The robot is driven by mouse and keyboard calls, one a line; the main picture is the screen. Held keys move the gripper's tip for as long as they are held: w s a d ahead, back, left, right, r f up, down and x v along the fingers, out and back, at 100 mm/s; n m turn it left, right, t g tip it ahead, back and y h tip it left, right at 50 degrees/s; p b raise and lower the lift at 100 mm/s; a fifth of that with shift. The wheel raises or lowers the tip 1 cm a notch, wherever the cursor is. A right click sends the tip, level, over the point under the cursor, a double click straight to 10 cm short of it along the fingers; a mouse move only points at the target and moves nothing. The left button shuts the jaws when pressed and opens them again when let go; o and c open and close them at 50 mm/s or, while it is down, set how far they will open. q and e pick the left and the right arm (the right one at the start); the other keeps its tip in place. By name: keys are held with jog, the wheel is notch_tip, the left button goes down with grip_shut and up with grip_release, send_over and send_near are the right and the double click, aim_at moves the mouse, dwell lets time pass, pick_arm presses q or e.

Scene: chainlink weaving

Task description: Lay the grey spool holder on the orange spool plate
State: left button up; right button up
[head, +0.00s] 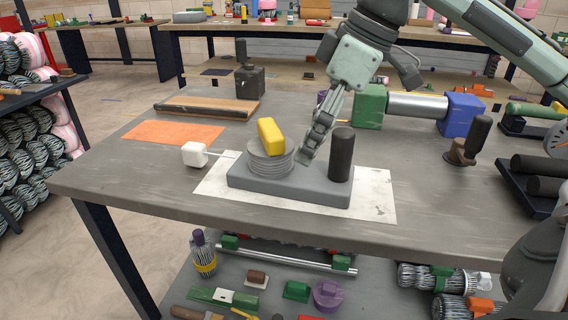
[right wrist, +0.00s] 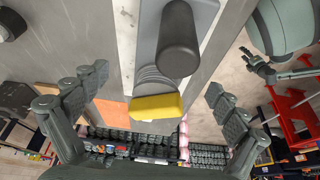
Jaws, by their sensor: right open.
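The grey spool holder (head: 290,188) lies on a white sheet on the table, with a grey ribbed spool (head: 270,160), a yellow block on top and an upright black cylinder on it. The holder also shows in the right wrist view (right wrist: 203,14). The orange spool plate (head: 172,132) lies flat and bare, to the left and farther back; part of it shows in the right wrist view (right wrist: 112,112). My right gripper (head: 310,155) is open over the holder, between spool and cylinder; in its wrist view (right wrist: 157,82) the fingers are apart. My left gripper (right wrist: 275,70) shows small there, off the table; its jaws are unclear.
A white cube (head: 195,154) on a thin rod sits left of the holder. A wooden-topped tray (head: 208,107) and a dark block (head: 250,82) stand behind. A green and blue ended roller (head: 417,105) lies to the right. The table's front left is clear.

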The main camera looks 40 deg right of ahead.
aim_at(292, 167)
jog(key=x, duration=0.5)
jog(key=shift+s+a, duration=0.1)
jog(key=shift+a, duration=0.2)
jog(key=shift+a+f, duration=0.1)
jog(key=shift+f, duration=0.25)
pick_arm(q)
jog(key=shift+w+r, duration=0.1)
jog(key=shift+r, duration=0.4)
pick_arm(e)
jog(key=shift+w, duration=0.25)
jog(key=c, duration=1.6)
jog(key=shift+o, duration=0.2)
jog(key=shift+r, duration=0.1)
